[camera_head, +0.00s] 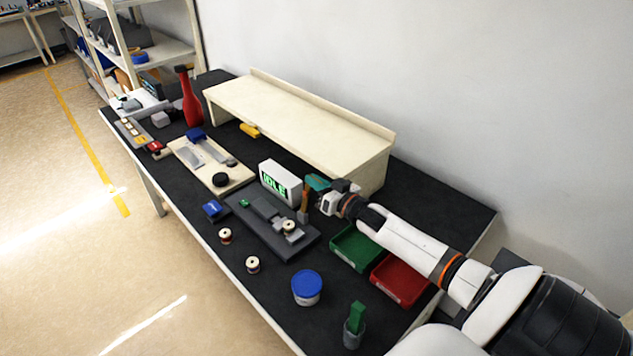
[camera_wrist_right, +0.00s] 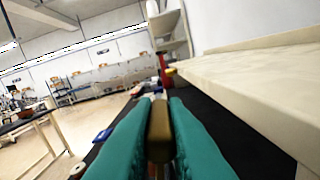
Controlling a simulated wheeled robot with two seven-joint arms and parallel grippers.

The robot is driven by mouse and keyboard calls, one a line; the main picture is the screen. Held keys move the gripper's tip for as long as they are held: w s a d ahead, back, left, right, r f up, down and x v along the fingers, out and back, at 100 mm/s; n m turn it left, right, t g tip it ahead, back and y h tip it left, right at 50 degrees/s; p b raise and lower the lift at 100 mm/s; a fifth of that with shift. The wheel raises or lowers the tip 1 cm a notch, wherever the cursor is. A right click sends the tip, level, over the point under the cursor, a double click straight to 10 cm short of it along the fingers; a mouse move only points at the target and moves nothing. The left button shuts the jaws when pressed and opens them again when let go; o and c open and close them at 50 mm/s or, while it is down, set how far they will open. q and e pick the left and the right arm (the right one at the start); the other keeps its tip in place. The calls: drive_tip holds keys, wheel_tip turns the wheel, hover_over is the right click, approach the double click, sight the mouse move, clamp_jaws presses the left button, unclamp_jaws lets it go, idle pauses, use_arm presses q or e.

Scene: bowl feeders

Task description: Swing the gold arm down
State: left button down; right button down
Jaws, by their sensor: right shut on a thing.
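The gold arm (camera_head: 305,201) stands roughly upright at the back right of a dark grey fixture (camera_head: 262,228) on the black bench. My right gripper (camera_head: 316,184) has teal fingers and reaches in from the right at the arm's upper part. In the right wrist view, the gold arm (camera_wrist_right: 160,132) sits between the teal fingers (camera_wrist_right: 160,125), which are shut on it. The lower end of the gold arm is partly hidden by the fixture's parts. A cream spool (camera_head: 290,226) sits on the fixture close to the arm. My left gripper is not in view.
A white box reading IDLE (camera_head: 281,182) stands just left of the gold arm. A green tray (camera_head: 355,247) and a red tray (camera_head: 400,279) lie to the right, below my arm. A wooden shelf (camera_head: 300,125) stands behind. A blue-lidded tub (camera_head: 307,287) and loose spools are in front.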

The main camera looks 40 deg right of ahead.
drive_tip(key=a+n+p, duration=0.2)
drive_tip(key=a+n, duration=0.3)
drive_tip(key=a, duration=0.1)
drive_tip(key=shift+s+a+f+n, duration=0.25)
drive_tip(key=shift+s+n, duration=0.05)
idle(0.3)
drive_tip(key=c, duration=1.5)
unclamp_jaws()
drive_tip(key=shift+o, duration=0.2)
drive_tip(key=s+b, duration=0.1)
drive_tip(key=s, duration=1.1)
drive_tip(key=shift+d+b, duration=0.4)
drive_tip(key=shift+d, duration=0.05)
